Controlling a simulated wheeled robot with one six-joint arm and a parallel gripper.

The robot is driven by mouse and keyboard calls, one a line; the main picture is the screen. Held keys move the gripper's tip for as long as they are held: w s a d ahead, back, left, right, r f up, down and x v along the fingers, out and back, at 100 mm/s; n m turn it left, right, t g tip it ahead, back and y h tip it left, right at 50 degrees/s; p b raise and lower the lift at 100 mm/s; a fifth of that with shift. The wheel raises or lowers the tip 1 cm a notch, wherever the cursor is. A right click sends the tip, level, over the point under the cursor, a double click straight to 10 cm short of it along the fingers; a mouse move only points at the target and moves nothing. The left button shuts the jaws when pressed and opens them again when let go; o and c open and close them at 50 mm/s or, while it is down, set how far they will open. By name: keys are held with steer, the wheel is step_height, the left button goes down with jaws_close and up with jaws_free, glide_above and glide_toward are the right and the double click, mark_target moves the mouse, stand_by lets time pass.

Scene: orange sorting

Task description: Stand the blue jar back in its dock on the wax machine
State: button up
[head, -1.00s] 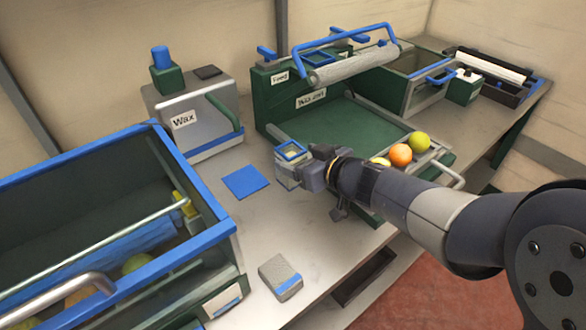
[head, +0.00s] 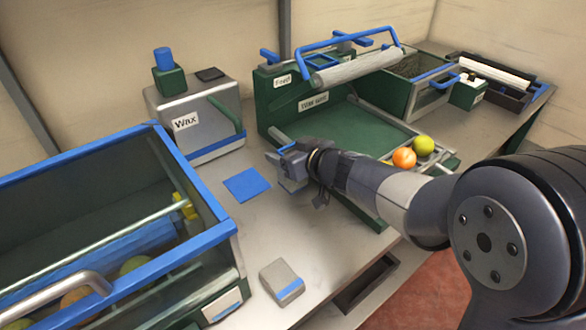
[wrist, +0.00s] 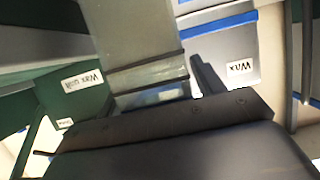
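My gripper (head: 291,166) is at the left front of the green tray, above the pale bench. It is shut on a small clear jar with a blue rim, which is mostly hidden by the fingers in the head view. In the wrist view a greenish see-through body (wrist: 145,60) with dark bands fills the middle, and one dark finger shows beside it. The wax machine (head: 205,125), a grey box labelled Wax, stands to the left behind my gripper. A blue cylinder (head: 163,57) sits upright in a green holder on its top. A flat dark square (head: 210,74) lies beside that holder.
A blue mat (head: 247,184) lies on the bench left of my gripper. A grey block (head: 282,282) sits near the front edge. The green wax unit (head: 300,95) with its roller stands behind. Oranges (head: 404,158) are at right, and a blue-rimmed bin (head: 190,160) is at left.

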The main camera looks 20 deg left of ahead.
steer(key=c, duration=1)
step_height(320, 180, up, 10)
steer(key=p, duration=0.6)
steer(key=shift+r+p, duration=0.1)
steer(key=shift+p, duration=0.3)
steer(key=shift+d, duration=0.1)
